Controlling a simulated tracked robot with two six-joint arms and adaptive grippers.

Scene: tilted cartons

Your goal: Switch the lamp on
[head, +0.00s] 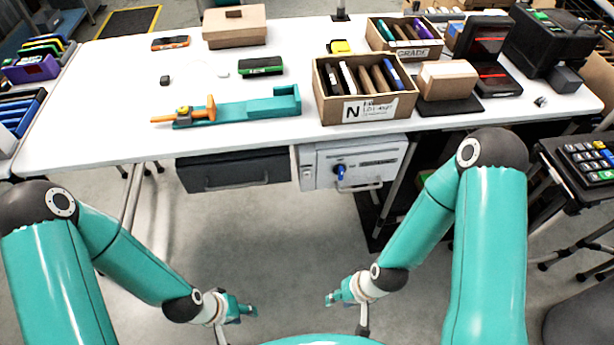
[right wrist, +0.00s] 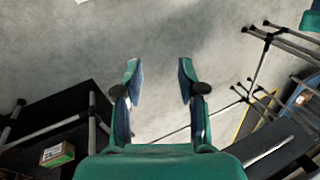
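No lamp can be made out for certain. My right gripper (head: 334,298) is also low in front of the table. In the right wrist view my right gripper (right wrist: 158,70) is open and empty, with bare floor beyond it.
The white table (head: 120,110) carries a teal clamp-like fixture (head: 240,107), an open carton marked N (head: 350,108), another carton (head: 412,52) and a closed box (head: 235,27). A keypad (head: 588,160) stands at right.

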